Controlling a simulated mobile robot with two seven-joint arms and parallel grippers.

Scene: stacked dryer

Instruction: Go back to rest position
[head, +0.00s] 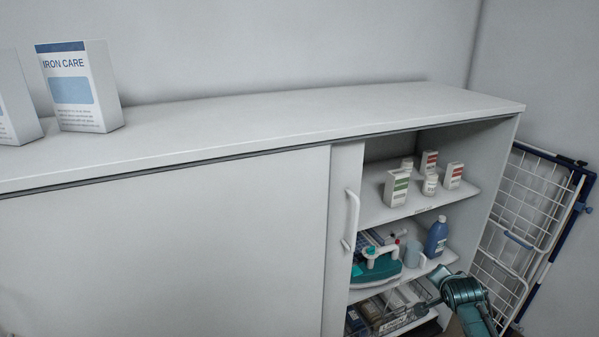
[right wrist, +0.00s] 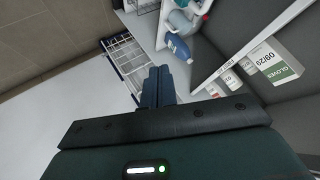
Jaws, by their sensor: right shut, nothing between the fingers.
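My right gripper (head: 420,309) shows at the lower right of the head view, in front of the lower shelves of the open cabinet (head: 343,240). In the right wrist view its dark fingers (right wrist: 157,82) are together, with nothing between them. The cabinet's shelves show tilted beyond the fingers in that view. I cannot tell from the head view how far the fingertips are from the shelf edge. My left gripper is not in view.
The cabinet shelves hold small boxes (head: 396,188), a blue bottle (head: 436,237), a teal iron (head: 377,269) and a wire basket (head: 400,318). A white handle (head: 352,219) sticks out beside the opening. A folded drying rack (head: 524,205) leans at the right. An Iron Care box (head: 82,88) stands on top.

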